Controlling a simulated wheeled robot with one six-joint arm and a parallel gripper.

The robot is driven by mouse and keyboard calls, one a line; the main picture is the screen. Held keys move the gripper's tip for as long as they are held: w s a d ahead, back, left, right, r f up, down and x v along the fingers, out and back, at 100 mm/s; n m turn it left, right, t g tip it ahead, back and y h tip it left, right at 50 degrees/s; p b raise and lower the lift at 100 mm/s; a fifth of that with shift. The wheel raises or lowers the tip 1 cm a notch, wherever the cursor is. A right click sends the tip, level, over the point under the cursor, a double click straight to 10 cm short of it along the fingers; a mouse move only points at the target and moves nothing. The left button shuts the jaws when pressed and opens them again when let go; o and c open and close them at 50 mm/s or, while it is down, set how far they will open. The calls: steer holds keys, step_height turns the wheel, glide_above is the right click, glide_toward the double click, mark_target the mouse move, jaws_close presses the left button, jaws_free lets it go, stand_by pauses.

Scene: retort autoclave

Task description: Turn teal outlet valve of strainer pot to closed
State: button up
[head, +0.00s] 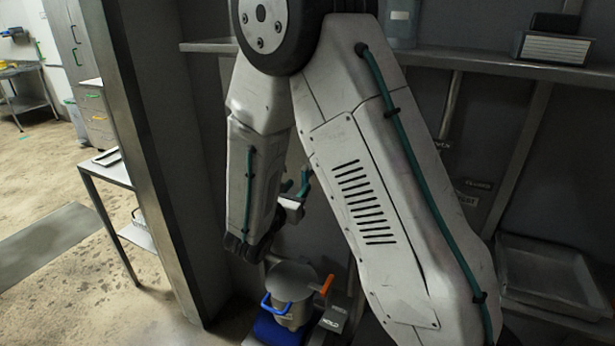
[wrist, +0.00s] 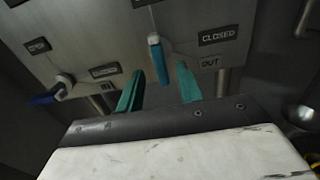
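The teal outlet valve lever (wrist: 159,60) shows in the wrist view on a grey panel (wrist: 105,30). It hangs from its pivot and points down the picture. A CLOSED label (wrist: 217,35) and an OUT label (wrist: 210,62) are to its right; a partly cut-off label is above it. My gripper (wrist: 160,70) has two teal fingers, apart, one on each side of the lever's lower end. I cannot tell whether they touch it. In the head view my gripper (head: 297,181) is partly hidden by my arm, and the panel and lever cannot be made out.
A blue-handled valve (wrist: 48,96) is on the panel's left, near an IN label (wrist: 104,71). In the head view a lidded metal pot (head: 292,282) with blue and orange handles stands below my gripper. A shelf (head: 460,62) crosses behind; a tray (head: 550,275) lies at right.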

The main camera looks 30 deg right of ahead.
mark_target(303, 181)
steer(key=x, duration=0.7)
steer(key=shift+w+d, duration=0.15)
steer(key=shift+w, duration=0.05)
jaws_close()
